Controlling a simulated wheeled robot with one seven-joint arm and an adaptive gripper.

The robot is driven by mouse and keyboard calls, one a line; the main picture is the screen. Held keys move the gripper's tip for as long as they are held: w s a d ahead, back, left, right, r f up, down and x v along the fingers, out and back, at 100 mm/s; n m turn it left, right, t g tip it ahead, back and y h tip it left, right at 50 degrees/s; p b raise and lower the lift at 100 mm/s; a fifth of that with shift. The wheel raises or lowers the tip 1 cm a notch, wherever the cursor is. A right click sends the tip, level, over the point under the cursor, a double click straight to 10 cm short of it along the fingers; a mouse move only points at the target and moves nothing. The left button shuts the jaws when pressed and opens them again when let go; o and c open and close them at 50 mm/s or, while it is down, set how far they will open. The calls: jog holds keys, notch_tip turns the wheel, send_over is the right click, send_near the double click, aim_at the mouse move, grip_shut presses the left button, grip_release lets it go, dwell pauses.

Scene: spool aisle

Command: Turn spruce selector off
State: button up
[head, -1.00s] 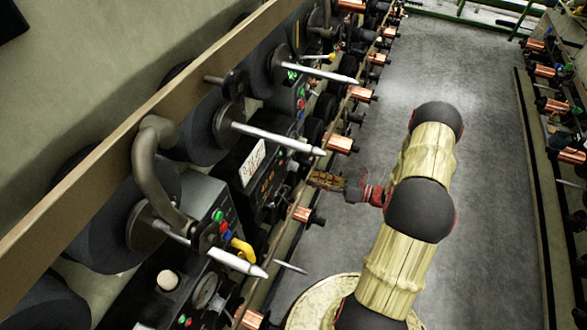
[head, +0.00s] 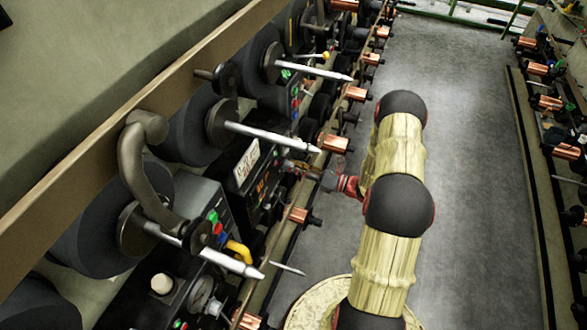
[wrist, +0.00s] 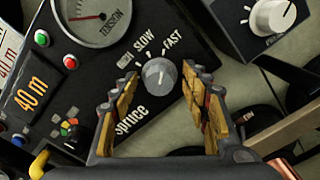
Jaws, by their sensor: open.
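The spruce selector (wrist: 158,74) is a grey round knob on a black panel in the wrist view, with "SLOW" and "FAST" printed above it and "spruce" below. A further marking to the left of "SLOW" is too small to read surely. My gripper (wrist: 160,92) is open, with its yellow-padded fingers on either side of the knob in the picture. I cannot tell how far the fingertips are from the panel. In the head view my gripper (head: 296,168) reaches left into the machine row, and the selector cannot be made out there.
Around the selector are a tension gauge (wrist: 92,18), a white knob (wrist: 272,16), and green and red buttons (wrist: 70,61). A brown rail and long silver spindles (head: 270,138) jut out along the machines. The aisle floor (head: 465,130) on the right is clear.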

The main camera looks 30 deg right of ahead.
jog(key=shift+c, duration=0.2)
jog(key=c, duration=1.1)
